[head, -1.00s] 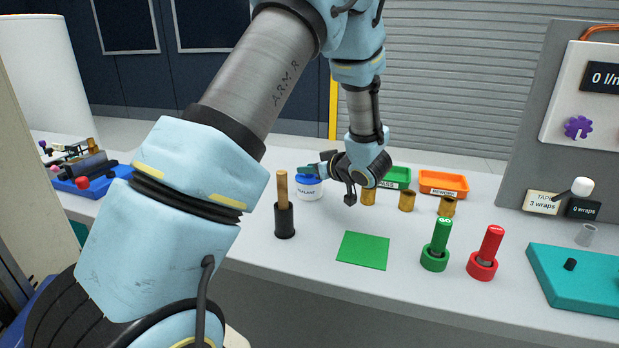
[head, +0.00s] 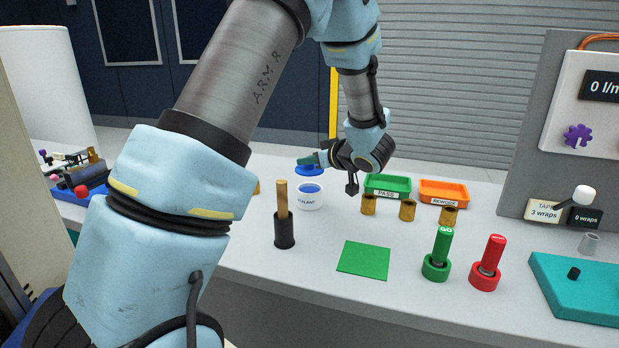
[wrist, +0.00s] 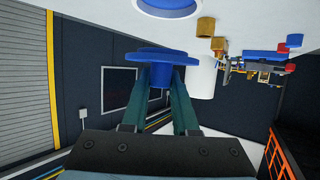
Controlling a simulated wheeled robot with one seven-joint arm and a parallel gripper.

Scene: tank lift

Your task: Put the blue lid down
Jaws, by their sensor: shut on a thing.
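The blue lid (head: 309,170) is a round disc held in the air above and behind the white sealant pot (head: 310,199). The pot is open and shows blue inside. My gripper (head: 312,159) is shut on the lid. In the wrist view the two teal fingers of my gripper (wrist: 163,80) close on the knob of the lid (wrist: 160,54). The pot's rim and blue inside also show at the top of the wrist view (wrist: 168,8).
A black holder with a wooden-handled tool (head: 284,232) stands in front of the pot. Several brass fittings (head: 407,210), a green PASS tray (head: 387,186) and an orange REWORK tray (head: 443,192) lie to the right. The green square mat (head: 363,259) is bare, with clear table around it.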

